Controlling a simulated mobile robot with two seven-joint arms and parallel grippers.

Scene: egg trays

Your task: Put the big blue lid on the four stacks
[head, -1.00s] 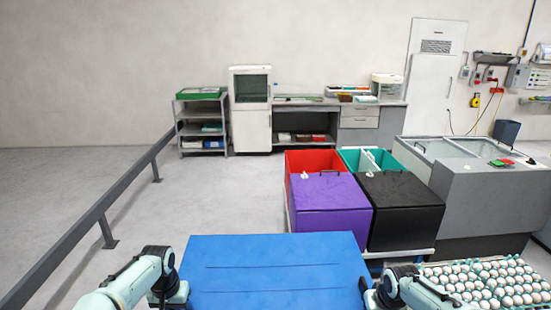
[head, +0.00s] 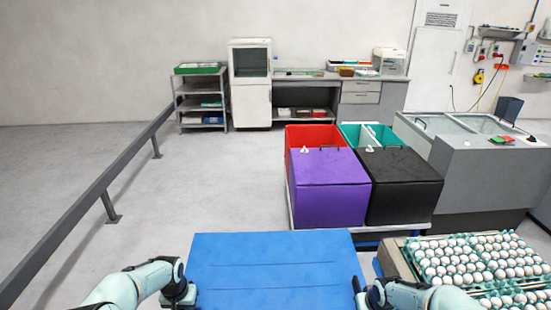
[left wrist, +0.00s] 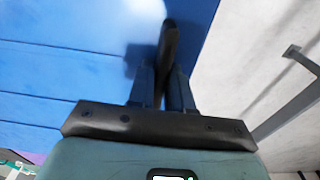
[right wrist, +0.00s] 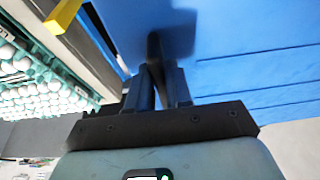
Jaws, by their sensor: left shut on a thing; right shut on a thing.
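The big blue lid (head: 272,265) is a wide flat panel with shallow grooves, low in the middle of the head view.
Purple (head: 328,200) and black (head: 405,200) bins stand ahead, with red and teal bins behind them. A grey machine (head: 490,180) stands at the right. A dark rail (head: 90,195) runs along the left. Floor is clear between the rail and the bins.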

